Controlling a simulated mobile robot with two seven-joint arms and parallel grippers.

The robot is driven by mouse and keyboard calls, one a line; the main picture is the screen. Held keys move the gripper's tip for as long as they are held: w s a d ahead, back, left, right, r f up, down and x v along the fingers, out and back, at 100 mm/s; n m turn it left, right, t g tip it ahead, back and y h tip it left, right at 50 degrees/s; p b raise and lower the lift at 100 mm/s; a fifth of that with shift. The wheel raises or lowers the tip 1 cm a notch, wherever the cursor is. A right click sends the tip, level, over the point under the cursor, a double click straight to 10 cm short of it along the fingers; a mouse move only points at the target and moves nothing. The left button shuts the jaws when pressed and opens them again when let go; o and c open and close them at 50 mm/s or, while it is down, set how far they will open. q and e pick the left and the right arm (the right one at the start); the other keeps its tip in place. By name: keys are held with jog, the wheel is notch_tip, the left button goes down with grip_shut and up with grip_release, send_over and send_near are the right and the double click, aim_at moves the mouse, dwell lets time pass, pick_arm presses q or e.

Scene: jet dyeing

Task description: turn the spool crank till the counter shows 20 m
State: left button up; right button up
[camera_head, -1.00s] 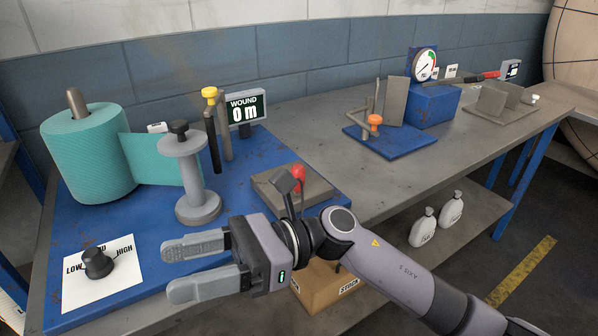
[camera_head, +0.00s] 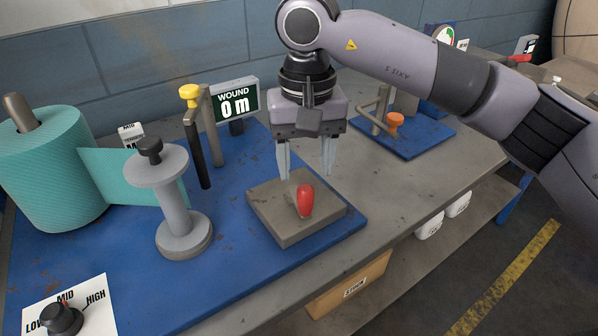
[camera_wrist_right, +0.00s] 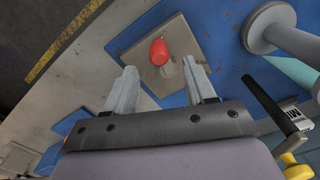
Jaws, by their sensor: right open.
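The counter (camera_head: 235,103) reads "WOUND 0 m". The grey spool (camera_head: 170,205) stands upright on the blue board, with a black knob (camera_head: 150,148) on top, and teal fabric from the big roll runs to it. A red-tipped handle (camera_head: 305,203) rises from a grey base plate (camera_head: 265,220) right of the spool. My right gripper (camera_head: 306,168) points down, open and empty, just above and behind the red handle. In the right wrist view the red tip (camera_wrist_right: 159,51) lies beyond the fingertips, roughly between them, apparently untouched. My left gripper is out of view.
The teal fabric roll (camera_head: 48,170) stands at left. A dial (camera_head: 62,318) marked LOW, MID, HIGH is at front left. A yellow-topped post (camera_head: 190,95) stands between spool and counter. A stand with an orange knob (camera_head: 395,121) is at right.

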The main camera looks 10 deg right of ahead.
aim_at(306, 189)
jog(key=shift+w+d+f, duration=0.1)
jog(key=shift+w+f, duration=0.05)
jog(key=shift+s+f+p, duration=0.2)
jog(key=shift+f+p, duration=0.45)
jog(key=shift+f, duration=2.7)
jog(key=shift+c, duration=0.3)
grip_shut()
